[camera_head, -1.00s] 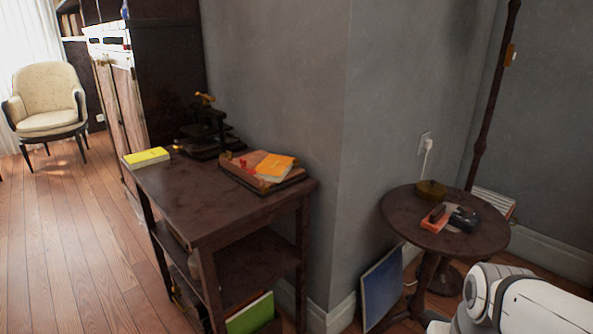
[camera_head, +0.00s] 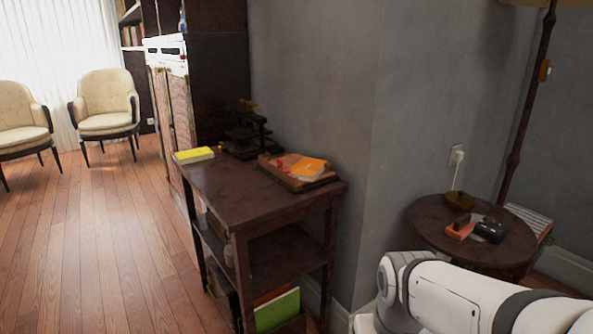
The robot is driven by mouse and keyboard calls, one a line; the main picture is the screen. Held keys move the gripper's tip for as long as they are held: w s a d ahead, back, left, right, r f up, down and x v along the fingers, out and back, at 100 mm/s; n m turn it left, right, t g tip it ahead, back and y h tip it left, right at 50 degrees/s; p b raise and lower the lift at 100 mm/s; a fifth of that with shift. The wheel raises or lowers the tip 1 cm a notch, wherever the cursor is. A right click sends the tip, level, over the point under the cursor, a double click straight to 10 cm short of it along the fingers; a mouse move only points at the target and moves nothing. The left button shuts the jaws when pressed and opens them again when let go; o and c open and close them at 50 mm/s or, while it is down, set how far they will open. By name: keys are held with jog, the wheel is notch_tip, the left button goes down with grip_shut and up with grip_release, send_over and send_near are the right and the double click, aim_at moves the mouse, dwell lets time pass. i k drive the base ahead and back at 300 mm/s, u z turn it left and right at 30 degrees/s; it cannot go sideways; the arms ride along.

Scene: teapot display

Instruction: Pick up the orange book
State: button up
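An orange book (camera_head: 308,168) lies on a wooden tray (camera_head: 276,176) on top of the dark wooden side table (camera_head: 231,199). Something small and red lies beside it on the tray. My white arm reaches in from the lower right of the head view. My gripper is outside the view, so its state does not show. It is not seen touching the book.
A yellow book (camera_head: 193,155) and a black press-like device (camera_head: 245,132) share the tabletop. A grey wall corner stands right of the table. A round table (camera_head: 424,217) with small items is at right. Wooden floor (camera_head: 95,245) is clear at left.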

aim_at(308, 169)
jog(key=z, duration=0.05)
jog(key=i, duration=0.95)
